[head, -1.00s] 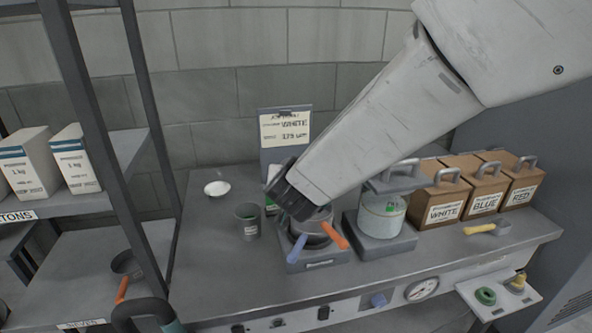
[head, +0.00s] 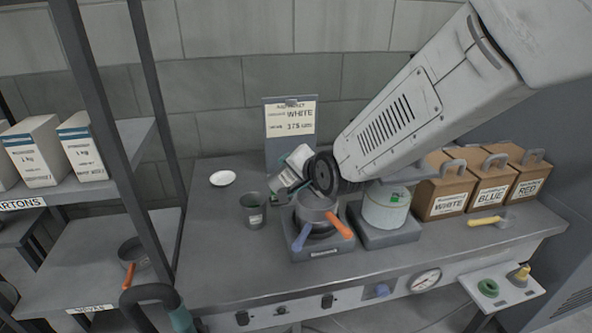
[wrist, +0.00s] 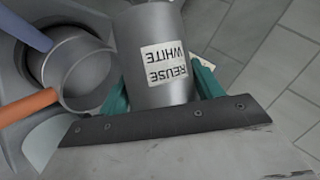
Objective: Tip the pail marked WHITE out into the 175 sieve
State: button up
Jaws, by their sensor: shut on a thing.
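My gripper (wrist: 160,92) is shut on a grey pail (wrist: 160,30). Its label reads REUSE WHITE, upside down in the wrist view. In the head view the pail (head: 297,162) is held tilted, above and behind the round sieves (head: 316,207) on the bench stand. An orange handle (head: 340,226) and a blue handle (head: 302,237) stick out from them. Both handles also show at the left of the wrist view. No size mark on the sieves can be read. The pail's mouth and contents are hidden, and no falling powder shows.
A card behind (head: 290,121) reads WHITE and 175. Another pail (head: 254,212) stands left of the sieves, with a white dish (head: 222,178) behind it. A pale tub (head: 386,207) and several labelled boxes stand at right. A rack post (head: 98,130) rises at left.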

jog(key=m+y, duration=0.1)
jog(key=f+m+y, duration=0.1)
jog(key=shift+w+d+f+m+g, duration=0.2)
jog(key=shift+d+m+g, duration=0.1)
jog(key=shift+g, duration=0.1)
jog(key=shift+w+d+f+m+y, duration=0.1)
jog(key=shift+d+f+m+y, duration=0.05)
jog(key=shift+m+y, duration=0.4)
jog(key=shift+d+f+m+y, duration=0.1)
jog(key=shift+d+m+y, duration=0.05)
jog(key=shift+m+y, duration=0.35)
dwell(0.7)
